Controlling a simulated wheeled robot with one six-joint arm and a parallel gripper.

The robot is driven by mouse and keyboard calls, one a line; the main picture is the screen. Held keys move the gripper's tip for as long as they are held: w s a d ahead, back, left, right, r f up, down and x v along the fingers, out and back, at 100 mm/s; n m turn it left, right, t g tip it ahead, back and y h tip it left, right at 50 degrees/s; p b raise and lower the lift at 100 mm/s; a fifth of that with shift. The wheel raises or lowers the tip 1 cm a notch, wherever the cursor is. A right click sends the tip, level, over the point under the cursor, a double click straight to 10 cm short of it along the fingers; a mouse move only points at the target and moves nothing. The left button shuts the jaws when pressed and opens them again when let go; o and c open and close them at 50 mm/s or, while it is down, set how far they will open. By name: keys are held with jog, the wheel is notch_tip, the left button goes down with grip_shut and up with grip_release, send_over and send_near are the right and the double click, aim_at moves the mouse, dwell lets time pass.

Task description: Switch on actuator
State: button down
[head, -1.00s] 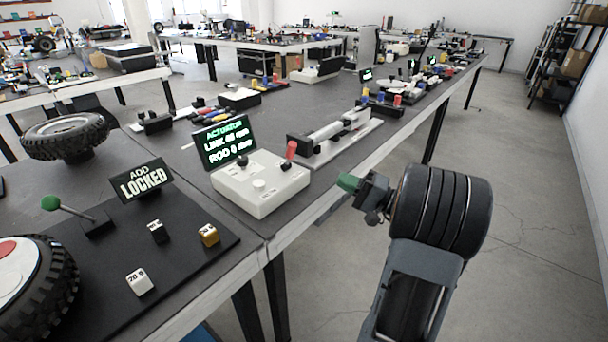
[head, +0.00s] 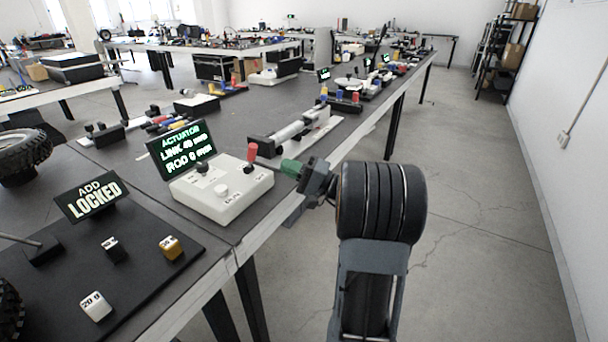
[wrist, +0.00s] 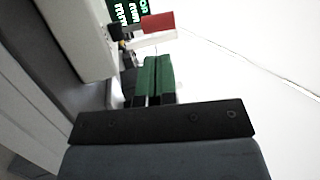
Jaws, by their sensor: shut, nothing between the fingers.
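The actuator (head: 296,131), a silver cylinder on a white base, lies behind the box. My gripper (head: 289,168) has green fingertips, shut and empty, just right of the box and apart from the lever in the head view. In the wrist view the green fingers (wrist: 152,78) lie together, with the red lever top (wrist: 158,22) beyond them and the white box at left.
A dark board (head: 110,265) at front left bears small labelled blocks and an ADD LOCKED sign (head: 91,196). A tyre (head: 22,155) stands at far left. The table edge runs diagonally under my arm. The floor at right is clear.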

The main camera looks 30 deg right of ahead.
aim_at(252, 152)
jog(key=x, duration=0.6)
jog(key=shift+w+a+r, duration=0.2)
jog(key=shift+w+a, duration=0.05)
jog(key=shift+a, duration=0.05)
